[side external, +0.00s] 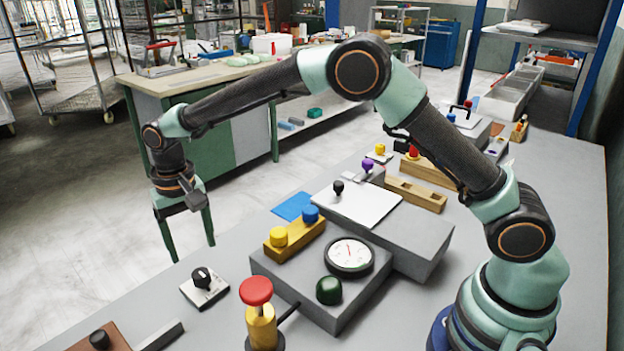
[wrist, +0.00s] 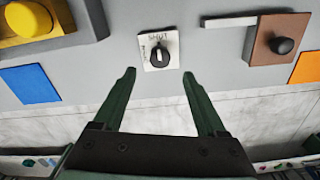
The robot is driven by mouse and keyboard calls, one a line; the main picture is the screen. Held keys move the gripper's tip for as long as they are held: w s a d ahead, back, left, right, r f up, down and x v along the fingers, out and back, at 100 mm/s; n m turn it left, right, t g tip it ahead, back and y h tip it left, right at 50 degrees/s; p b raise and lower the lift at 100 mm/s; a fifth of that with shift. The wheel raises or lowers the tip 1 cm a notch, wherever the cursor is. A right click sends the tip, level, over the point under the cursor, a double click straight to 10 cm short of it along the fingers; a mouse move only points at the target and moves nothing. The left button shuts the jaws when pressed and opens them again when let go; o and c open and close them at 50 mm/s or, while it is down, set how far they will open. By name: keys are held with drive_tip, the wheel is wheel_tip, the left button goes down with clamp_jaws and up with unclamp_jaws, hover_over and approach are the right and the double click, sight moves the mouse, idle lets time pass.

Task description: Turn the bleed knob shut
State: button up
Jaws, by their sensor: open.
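The bleed knob (side external: 202,275) is a black knob on a small white plate (side external: 213,292) near the table's front left edge. In the wrist view the knob (wrist: 160,58) sits ahead of the space between my fingertips. Its plate reads SHUT at the top, with smaller lettering at the left that is hard to read. A pale mark shows on the knob's face; I cannot tell which label it points to. My gripper (side external: 193,252) is open and empty, its green fingers pointing down, apart from the knob. Both fingers (wrist: 159,73) show in the wrist view.
A red-topped yellow button post (side external: 262,325) and a grey block with a gauge (side external: 350,256) stand right of the knob. A black knob on a brown plate (side external: 99,340) and a grey bar (side external: 160,336) lie left. Bare table surrounds the white plate.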

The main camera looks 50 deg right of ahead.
drive_tip(key=shift+r, duration=2.7)
drive_tip(key=s+d+r+n+t, duration=0.1)
drive_tip(key=s+d+r, duration=0.3)
drive_tip(key=d+r, duration=0.15)
drive_tip(key=s+d+r+t, duration=0.2)
drive_tip(key=s+d+r, duration=0.1)
drive_tip(key=d+r, duration=0.3)
drive_tip(key=s+d+f+n+t, duration=0.1)
drive_tip(key=s+d+f+t, duration=0.1)
drive_tip(key=s+d, duration=0.7)
drive_tip(key=s, duration=0.3)
drive_tip(key=shift+s+d+f+t, duration=0.25)
drive_tip(key=shift+s+t, duration=0.05)
